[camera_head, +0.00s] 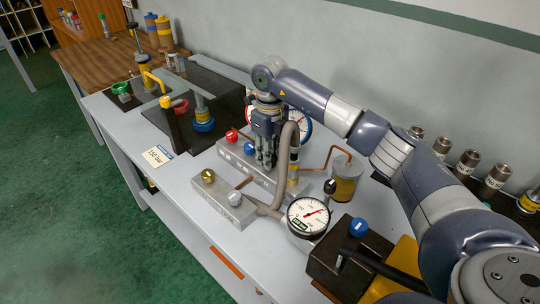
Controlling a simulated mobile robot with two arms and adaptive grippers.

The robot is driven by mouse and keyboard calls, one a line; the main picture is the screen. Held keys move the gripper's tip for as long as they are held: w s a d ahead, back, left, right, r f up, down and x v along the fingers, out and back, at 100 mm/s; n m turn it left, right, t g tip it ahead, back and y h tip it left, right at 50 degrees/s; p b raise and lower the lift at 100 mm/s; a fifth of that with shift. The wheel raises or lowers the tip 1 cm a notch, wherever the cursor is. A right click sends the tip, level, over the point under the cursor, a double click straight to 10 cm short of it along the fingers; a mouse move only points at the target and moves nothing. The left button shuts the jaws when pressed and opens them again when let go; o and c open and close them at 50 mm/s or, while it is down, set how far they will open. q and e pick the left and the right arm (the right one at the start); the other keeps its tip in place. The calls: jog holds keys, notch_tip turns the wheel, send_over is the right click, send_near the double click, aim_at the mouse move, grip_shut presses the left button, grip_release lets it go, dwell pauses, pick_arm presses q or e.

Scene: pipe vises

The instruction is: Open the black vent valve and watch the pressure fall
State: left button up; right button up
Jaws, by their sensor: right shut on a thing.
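A black knob (330,186) stands behind the front pressure gauge (308,216), uncovered by my gripper. The gauge has a white dial and a red needle pointing up and right; its figures are too small to read. My right gripper (266,163) points down over a grey valve block (288,185), just right of its red knob (231,135) and blue knob (249,148). Its fingers are shut on a small part on top of the block, whose colour they hide. My left gripper is out of view.
A second gauge (304,122) is partly hidden behind my right gripper. A grey hose (284,158) curves close beside the fingers. A block with brass and silver knobs (222,198) is in front. A dark box with a blue knob (350,250) stands right. A 150 bar card (158,156) lies left.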

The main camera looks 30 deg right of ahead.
jog(key=n+b, duration=0.1)
jog(key=n, duration=0.5)
jog(key=shift+n+b, duration=0.3)
jog(key=shift+b, duration=0.05)
jog(key=n, duration=0.3)
jog(key=shift+b, duration=0.35)
jog(key=shift+n, duration=1.8)
jog(key=o, duration=1.1)
jog(key=shift+c, duration=0.2)
jog(key=shift+r, duration=0.15)
notch_tip(320, 180, up, 12)
